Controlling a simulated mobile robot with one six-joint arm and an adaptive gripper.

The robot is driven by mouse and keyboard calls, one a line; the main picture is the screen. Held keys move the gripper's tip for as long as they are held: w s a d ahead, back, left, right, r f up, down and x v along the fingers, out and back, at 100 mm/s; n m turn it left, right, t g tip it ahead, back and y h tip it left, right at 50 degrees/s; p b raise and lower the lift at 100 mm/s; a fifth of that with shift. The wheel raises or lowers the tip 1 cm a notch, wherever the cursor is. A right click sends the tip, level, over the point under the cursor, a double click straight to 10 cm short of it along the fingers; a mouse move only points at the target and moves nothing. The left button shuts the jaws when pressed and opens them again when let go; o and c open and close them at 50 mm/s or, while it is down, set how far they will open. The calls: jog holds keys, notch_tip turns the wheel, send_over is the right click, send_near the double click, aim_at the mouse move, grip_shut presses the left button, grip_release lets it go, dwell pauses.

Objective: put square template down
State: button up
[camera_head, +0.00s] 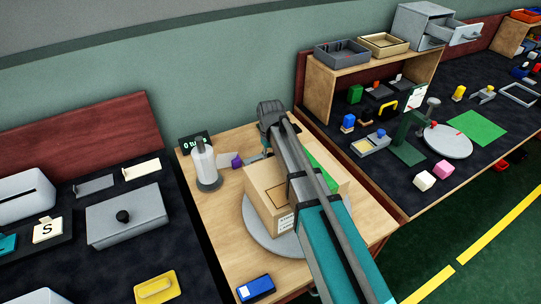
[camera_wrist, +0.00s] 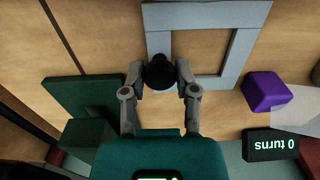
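The square template (camera_wrist: 248,40) is a flat grey square frame with a black knob (camera_wrist: 160,72) on one side. In the wrist view my gripper (camera_wrist: 160,78) has one finger on each side of the knob and is shut on it. The frame lies over a plain wooden surface; I cannot tell whether it touches it. In the head view my arm hides most of the gripper and template, behind the cardboard box near the table's back edge.
A cardboard box (camera_head: 265,203) stands on a grey turntable (camera_head: 262,237). A purple block (camera_wrist: 265,90) and the "0 turns" display (camera_wrist: 270,146) are close to the template. A grey-white bottle (camera_head: 204,163) stands left of the box. A blue device (camera_head: 256,288) lies at the front.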

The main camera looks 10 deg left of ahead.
jog(key=o, duration=0.4)
jog(key=shift+c, duration=0.2)
jog(key=shift+r, duration=0.15)
notch_tip(320, 180, up, 12)
jog(key=p, duration=1.2)
dwell(0.5)
